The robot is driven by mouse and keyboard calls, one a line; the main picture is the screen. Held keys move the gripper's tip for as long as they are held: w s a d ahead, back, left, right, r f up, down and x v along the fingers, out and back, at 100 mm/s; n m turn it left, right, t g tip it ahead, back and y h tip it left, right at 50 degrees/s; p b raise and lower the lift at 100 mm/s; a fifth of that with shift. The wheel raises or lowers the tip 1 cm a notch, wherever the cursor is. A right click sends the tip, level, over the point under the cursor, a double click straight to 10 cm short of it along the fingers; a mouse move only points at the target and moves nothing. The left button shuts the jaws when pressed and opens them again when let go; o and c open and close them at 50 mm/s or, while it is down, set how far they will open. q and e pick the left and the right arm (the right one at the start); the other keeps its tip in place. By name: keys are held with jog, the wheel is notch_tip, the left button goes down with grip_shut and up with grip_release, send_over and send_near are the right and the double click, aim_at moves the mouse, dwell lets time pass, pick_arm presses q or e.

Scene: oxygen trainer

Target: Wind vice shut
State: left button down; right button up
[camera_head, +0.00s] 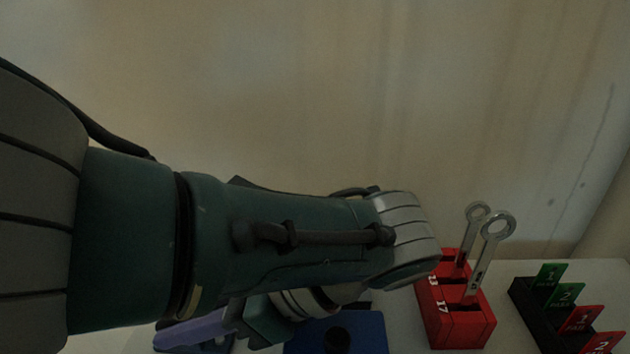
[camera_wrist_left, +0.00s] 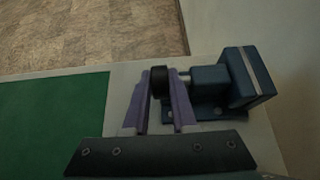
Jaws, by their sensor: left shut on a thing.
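The vice (camera_wrist_left: 238,78) is a dark blue block on a plate near the table's corner in the left wrist view. A short metal screw runs from it to a black knob (camera_wrist_left: 160,82). My left gripper (camera_wrist_left: 162,96) has its two purple fingers on either side of that knob and is shut on it. In the head view my left arm comes in from the left, and a purple finger of my left gripper (camera_head: 193,329) shows low at the left. The arm hides most of the vice there. My right gripper is not in view.
A red holder (camera_head: 456,320) with two upright spanners stands right of my arm. A black rack (camera_head: 535,312) with green and red numbered tags is at the far right. A blue block (camera_head: 368,335) with a black round part is below my wrist. A green mat (camera_wrist_left: 50,125) lies left.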

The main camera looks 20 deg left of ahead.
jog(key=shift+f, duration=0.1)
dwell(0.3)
pick_arm(q)
jog(key=c, duration=0.7)
grip_release()
jog(key=shift+s, duration=0.15)
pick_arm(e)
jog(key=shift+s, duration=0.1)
pick_arm(q)
jog(key=shift+r, duration=0.1)
notch_tip(320, 180, up, 20)
jog(key=p, duration=2)
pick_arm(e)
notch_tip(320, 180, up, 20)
